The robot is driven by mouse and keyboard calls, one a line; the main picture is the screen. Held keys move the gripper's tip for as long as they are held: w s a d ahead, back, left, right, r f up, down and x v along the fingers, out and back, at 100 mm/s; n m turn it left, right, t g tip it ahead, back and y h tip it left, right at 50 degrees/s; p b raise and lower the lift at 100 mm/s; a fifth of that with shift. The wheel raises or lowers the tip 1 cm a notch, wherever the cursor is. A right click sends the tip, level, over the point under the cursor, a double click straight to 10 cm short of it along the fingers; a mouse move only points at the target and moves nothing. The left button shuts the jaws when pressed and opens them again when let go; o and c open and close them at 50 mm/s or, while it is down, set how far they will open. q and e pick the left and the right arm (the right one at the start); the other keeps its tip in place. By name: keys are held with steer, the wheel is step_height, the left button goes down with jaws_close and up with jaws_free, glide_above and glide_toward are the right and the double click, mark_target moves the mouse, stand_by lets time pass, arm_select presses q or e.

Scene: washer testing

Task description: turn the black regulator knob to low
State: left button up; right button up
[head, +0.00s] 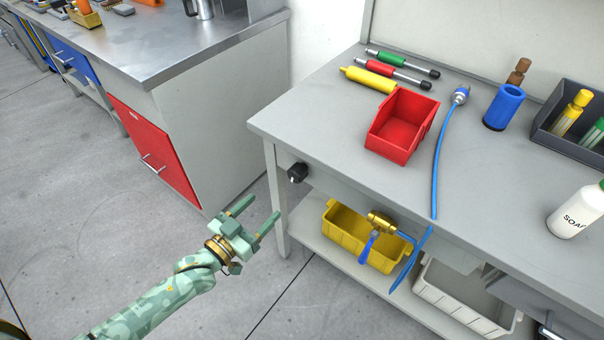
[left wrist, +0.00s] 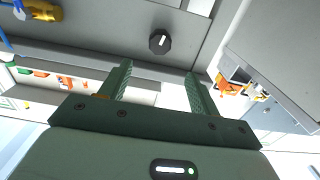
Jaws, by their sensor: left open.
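The black regulator knob (head: 297,173) sits on the front edge of the grey workbench, near its left corner. In the left wrist view the knob (left wrist: 160,41) shows a white pointer mark and lies ahead of the fingertips, roughly between them. My left gripper (head: 259,215) is open and empty, below and to the left of the knob in the head view, apart from it. Its two green fingers also show in the left wrist view (left wrist: 160,72). No low marking is readable. My right gripper is in neither view.
A brass valve with a blue handle (head: 381,222) and blue hose is on the bench front, right of the knob. A yellow bin (head: 345,218) sits on the lower shelf. A red bin (head: 402,125) stands on the bench (head: 330,125). Open floor lies left of the knob.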

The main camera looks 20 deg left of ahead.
mark_target(293, 179)
arm_select(q)
steer(key=b+x, duration=0.1)
steer(key=x, duration=0.3)
steer(key=b+x, duration=0.2)
steer(key=x, duration=0.2)
steer(key=b+x, duration=0.1)
steer(key=x, duration=0.4)
steer(key=shift+w+f, duration=0.1)
steer(key=shift+f, duration=0.25)
steer(key=shift+w+d+r+b, duration=0.1)
steer(key=shift+w+d+b, duration=0.15)
steer(key=shift+w, duration=0.2)
steer(key=shift+r, duration=0.1)
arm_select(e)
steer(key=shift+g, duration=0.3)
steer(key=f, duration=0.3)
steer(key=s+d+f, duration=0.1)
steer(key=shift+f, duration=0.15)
